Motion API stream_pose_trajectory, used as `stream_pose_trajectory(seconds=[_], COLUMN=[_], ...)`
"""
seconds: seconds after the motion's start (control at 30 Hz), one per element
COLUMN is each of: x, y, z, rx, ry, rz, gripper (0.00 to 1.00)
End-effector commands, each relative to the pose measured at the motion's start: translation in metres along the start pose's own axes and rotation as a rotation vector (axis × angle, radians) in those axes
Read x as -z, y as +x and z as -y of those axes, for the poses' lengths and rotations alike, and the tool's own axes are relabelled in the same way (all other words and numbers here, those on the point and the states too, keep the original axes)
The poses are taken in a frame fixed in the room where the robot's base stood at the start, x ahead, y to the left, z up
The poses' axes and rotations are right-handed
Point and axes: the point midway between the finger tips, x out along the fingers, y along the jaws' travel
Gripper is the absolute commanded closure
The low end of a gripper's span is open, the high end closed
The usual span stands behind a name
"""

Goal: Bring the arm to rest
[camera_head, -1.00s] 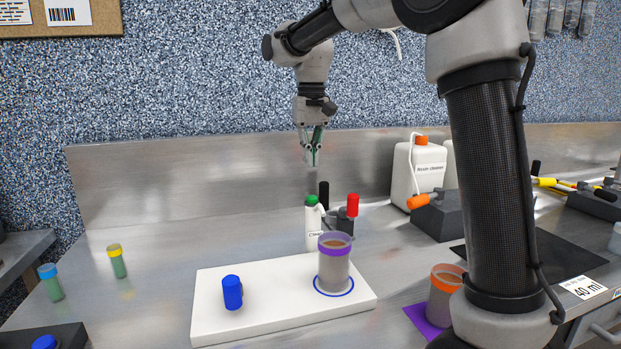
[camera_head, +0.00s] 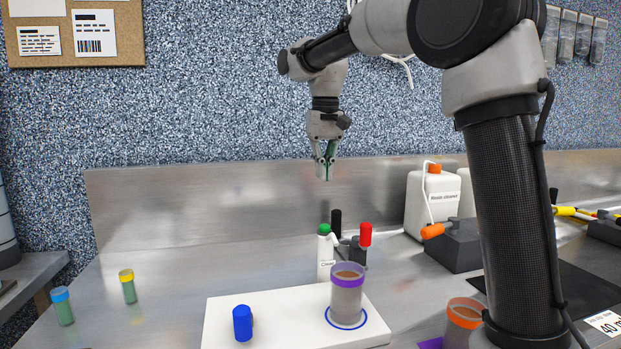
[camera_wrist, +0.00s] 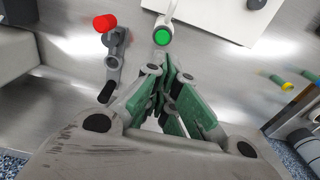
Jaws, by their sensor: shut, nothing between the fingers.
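My gripper (camera_head: 325,176) hangs fingers down from my raised arm, high above the bench and in front of the metal back panel. Its green-padded fingers are shut with nothing between them. They also show in the wrist view (camera_wrist: 172,85), closed together. In the head view the gripper is above and behind the white board and touches nothing. The wrist view shows the bench and bottle tops well below the fingers.
On the white board (camera_head: 278,334) stand a purple-rimmed cup (camera_head: 346,300) and a blue cylinder (camera_head: 243,323). Behind it are a green-capped bottle (camera_head: 325,255) and a red-topped tool (camera_head: 365,236). A white canister (camera_head: 425,205) and an orange-rimmed cup (camera_head: 463,325) stand right. Two capped vials (camera_head: 128,288) stand left.

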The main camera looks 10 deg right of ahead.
Motion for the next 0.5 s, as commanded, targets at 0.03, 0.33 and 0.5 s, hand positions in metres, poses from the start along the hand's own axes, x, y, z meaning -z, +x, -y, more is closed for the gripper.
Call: stream_pose_trajectory(seconds=[0.03, 0.33, 0.5], x=[0.005, -0.070, -0.144], y=[0.000, 0.063, 0.079], z=[0.002, -0.034, -0.073], rx=[0.006, 0.011, 0.014], ry=[-0.021, -0.140, -0.141], rz=[-0.023, -0.054, -0.115], gripper=[1.00, 1.00, 1.00])
